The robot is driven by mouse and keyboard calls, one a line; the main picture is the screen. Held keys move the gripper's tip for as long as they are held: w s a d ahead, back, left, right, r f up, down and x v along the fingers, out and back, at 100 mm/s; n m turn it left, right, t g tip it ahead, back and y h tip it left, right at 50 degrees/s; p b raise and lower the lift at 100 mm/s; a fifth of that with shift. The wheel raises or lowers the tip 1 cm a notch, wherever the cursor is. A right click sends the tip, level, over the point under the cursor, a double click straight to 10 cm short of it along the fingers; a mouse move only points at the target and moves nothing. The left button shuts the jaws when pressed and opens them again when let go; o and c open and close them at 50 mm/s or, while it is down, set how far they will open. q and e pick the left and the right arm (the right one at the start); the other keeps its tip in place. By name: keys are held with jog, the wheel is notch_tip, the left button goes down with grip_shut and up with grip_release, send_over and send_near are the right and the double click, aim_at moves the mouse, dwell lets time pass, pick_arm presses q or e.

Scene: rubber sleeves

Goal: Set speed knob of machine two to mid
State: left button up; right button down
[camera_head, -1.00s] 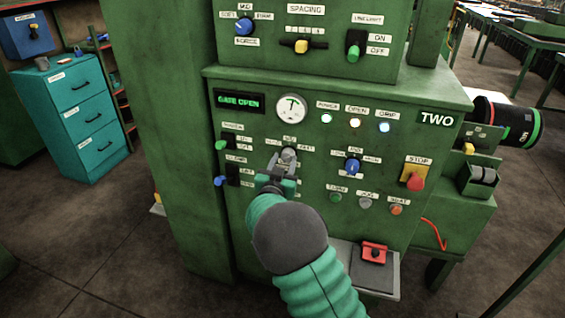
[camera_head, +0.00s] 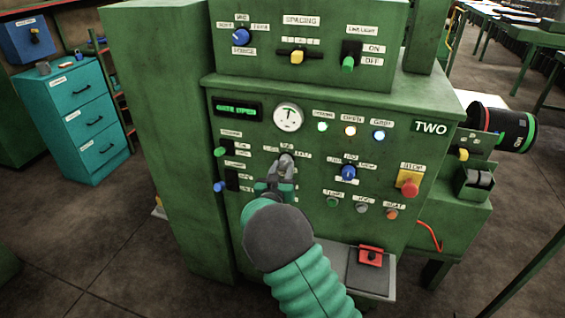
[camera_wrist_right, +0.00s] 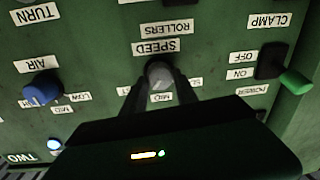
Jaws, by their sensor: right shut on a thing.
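Machine two (camera_head: 300,235) is a green cabinet with a "TWO" label on its front panel. Its grey speed knob (camera_head: 286,160) is at the middle left of the panel, below the round gauge. In the right wrist view, which is upside down, the speed knob (camera_wrist_right: 159,74) sits by the "SPEED" label with "MID" on its other side. My right gripper (camera_head: 282,170) is shut on the knob, with a finger on each side of it in the wrist view (camera_wrist_right: 160,88). The knob's pointer is too hidden to read. My left gripper is not in view.
Close around are a blue air knob (camera_head: 348,172), a green-handled switch (camera_head: 221,151), a blue-handled switch (camera_head: 220,186) and a red stop button (camera_head: 410,189). A grey shelf (camera_head: 383,290) with a red part juts out at lower right. The display reads "GATE OPEN".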

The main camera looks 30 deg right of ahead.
jog(key=n+p, duration=0.4)
jog(key=p, duration=0.1)
jog(key=shift+w+r, duration=0.1)
jog(key=shift+r, duration=0.25)
jog(key=shift+f+n+g+p, duration=0.2)
jog(key=shift+n+g+p, duration=0.1)
jog(key=shift+n+p, duration=1.15)
jog(key=shift+f+n, duration=0.1)
jog(key=shift+n, duration=0.15)
jog(key=c, duration=1.3)
grip_release()
jog(key=o, duration=0.4)
jog(key=shift+w+d+f, duration=0.1)
jog(key=shift+w+f, duration=0.05)
jog(key=shift+c, duration=0.2)
jog(key=v, duration=1.7)
jog(key=shift+p, duration=0.3)
